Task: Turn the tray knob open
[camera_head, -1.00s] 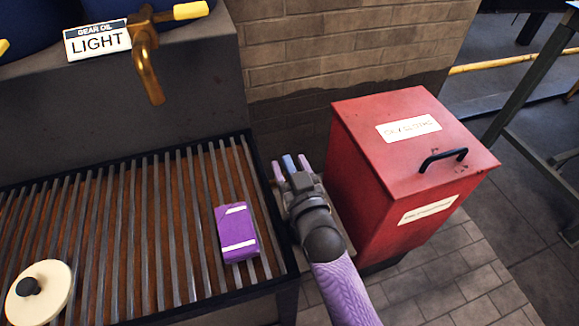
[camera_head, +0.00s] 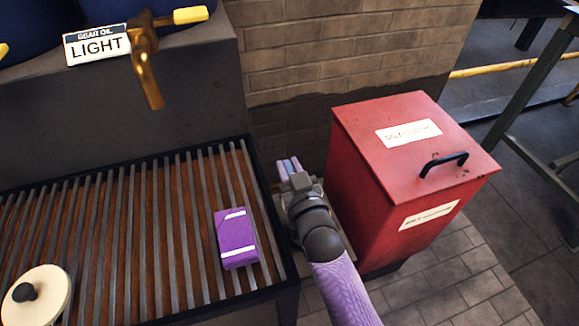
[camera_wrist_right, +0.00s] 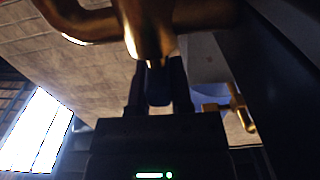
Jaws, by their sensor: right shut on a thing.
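My right gripper (camera_head: 289,167) is low between the slatted tray (camera_head: 272,208) and the red bin, beside the tray's right side. Its fingers are shut with a blue piece between them, which appears to be the tray knob. In the right wrist view my right gripper's dark fingers (camera_wrist_right: 158,85) pinch this dark blue knob (camera_wrist_right: 158,92) just below a brass fitting (camera_wrist_right: 147,30). The view is dark, so how far the knob is turned cannot be told. My left gripper is not in view.
A red lidded bin (camera_head: 375,190) stands close on the right of my arm. A purple packet (camera_head: 236,240) and a cream disc with a dark knob (camera_head: 45,305) lie on the tray's slats. A brass tap (camera_head: 146,65) hangs above the tray, beside a LIGHT gear oil sign (camera_head: 97,44).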

